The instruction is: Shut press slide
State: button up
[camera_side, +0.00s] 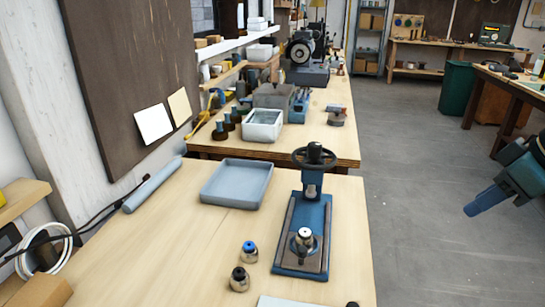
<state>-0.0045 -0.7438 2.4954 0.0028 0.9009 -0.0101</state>
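The press (313,215) is a blue base on the near bench with a black handwheel (314,155) on a column at its back end. A small dark platform carrying a round metal piece (304,238) sits at the near end of the base, apart from the column and not under the wheel. My gripper (474,209) is at the right edge, over the floor and well clear of the bench and press. It looks like a blue, narrow end pointing down and left. Its fingers cannot be made out, and nothing is visibly held.
Left of the press stand two small metal pieces, one blue-topped (249,252) and one black-topped (239,280). A grey tray (207,196) lies behind them. A grey tube (152,185) lies along the wall. Bare bench (170,250) lies between. A cluttered second bench stands behind.

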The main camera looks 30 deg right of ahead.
jog(key=shift+w+a+r+n, duration=0.2)
jog(key=shift+w+n, duration=0.2)
jog(key=shift+w, duration=0.15)
grip_shut()
jog(key=w+a+n+g, duration=0.3)
jog(key=w+a+n, duration=0.7)
jog(key=w+n, duration=0.25)
jog(key=w+a+f+n+h, duration=0.1)
jog(key=a+f+n, duration=0.3)
jog(key=a, duration=0.4)
jog(key=w+a+f+n+g+h, duration=0.1)
jog(key=w+a+f+n, duration=0.2)
jog(key=a+f+n, duration=0.2)
jog(key=a+n, duration=0.1)
jog(key=a, duration=0.2)
